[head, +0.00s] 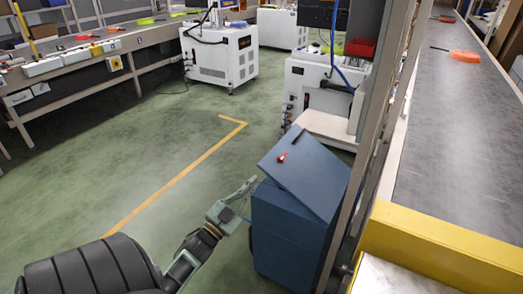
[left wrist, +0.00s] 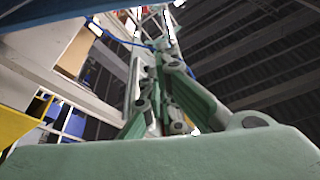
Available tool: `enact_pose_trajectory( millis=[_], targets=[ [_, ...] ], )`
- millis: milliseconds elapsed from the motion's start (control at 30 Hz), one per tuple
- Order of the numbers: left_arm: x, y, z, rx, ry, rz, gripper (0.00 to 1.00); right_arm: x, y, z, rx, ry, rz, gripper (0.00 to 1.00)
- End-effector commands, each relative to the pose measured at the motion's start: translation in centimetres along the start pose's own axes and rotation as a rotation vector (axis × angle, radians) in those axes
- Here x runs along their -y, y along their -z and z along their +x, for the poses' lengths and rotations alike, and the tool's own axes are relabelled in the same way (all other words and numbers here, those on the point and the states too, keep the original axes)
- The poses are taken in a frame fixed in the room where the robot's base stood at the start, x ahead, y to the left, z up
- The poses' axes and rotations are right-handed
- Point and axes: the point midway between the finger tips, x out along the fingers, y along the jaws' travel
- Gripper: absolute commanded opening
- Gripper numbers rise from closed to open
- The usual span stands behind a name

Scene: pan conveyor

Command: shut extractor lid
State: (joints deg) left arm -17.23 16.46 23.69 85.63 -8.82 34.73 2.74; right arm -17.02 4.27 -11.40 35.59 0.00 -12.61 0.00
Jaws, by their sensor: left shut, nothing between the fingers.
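The extractor (head: 283,235) is a blue box beside the conveyor in the head view. My left gripper (head: 250,184) is shut and empty, just left of the box near the lid's lower left edge. Whether it touches the lid I cannot tell. In the left wrist view the green fingers (left wrist: 160,48) point upward, and a blue surface, likely the lid (left wrist: 50,12), crosses the upper left. My right gripper is not in view.
A conveyor (head: 455,150) with a yellow end guard (head: 430,243) runs along the right. A metal post stands between it and the extractor. White machines (head: 222,55) stand behind. Green floor with a yellow line (head: 180,178) is clear to the left.

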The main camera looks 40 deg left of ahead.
Motion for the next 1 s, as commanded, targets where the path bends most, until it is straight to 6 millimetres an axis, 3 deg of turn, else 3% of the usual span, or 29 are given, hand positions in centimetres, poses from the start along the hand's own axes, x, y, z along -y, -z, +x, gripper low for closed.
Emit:
enact_pose_trajectory(
  millis=[267, 500, 733, 1000],
  targets=[
    [4.8, 2.3, 5.7, 0.261, 0.143, 0.039, 0.0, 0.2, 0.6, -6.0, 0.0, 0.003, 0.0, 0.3],
    [4.2, 3.9, 9.1, 0.493, 0.068, 0.018, 0.0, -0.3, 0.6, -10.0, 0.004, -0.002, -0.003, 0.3],
    [2.5, 4.7, 10.2, 0.558, -0.017, 0.008, 0.0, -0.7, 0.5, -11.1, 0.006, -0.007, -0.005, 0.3],
    [2.4, 3.0, 12.8, 0.562, -0.021, 0.009, 0.0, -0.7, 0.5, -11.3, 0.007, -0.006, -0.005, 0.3]
  ],
)
